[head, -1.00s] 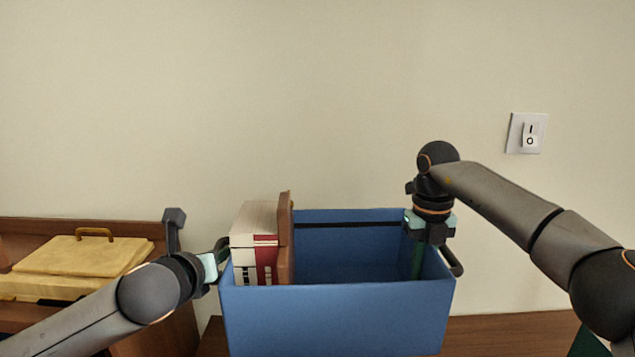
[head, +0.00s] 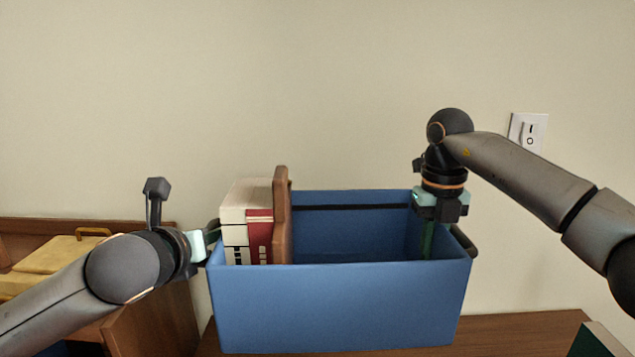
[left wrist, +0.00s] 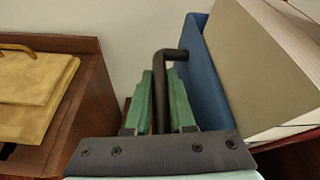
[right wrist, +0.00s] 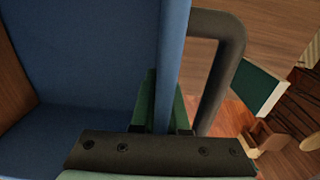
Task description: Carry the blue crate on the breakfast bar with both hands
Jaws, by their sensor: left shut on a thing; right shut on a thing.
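The blue crate (head: 340,305) hangs close in front of me in the head view, above a wooden surface. White-and-red books (head: 247,222) and a brown board (head: 281,215) stand upright at its left end; the rest of its inside looks empty. My left gripper (head: 210,240) is at the crate's left end. In the left wrist view its green fingers (left wrist: 160,105) are shut on the dark handle (left wrist: 160,80). My right gripper (head: 428,238) points down at the right end. In the right wrist view its fingers (right wrist: 164,105) are shut on the crate's wall, inside the dark handle (right wrist: 232,60).
The wooden surface (head: 530,330) runs below and right of the crate. A brown wooden unit (head: 155,315) with a yellow case (head: 60,255) stands left. A dark green item (head: 592,342) is at bottom right. The wall behind has a light switch (head: 530,130).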

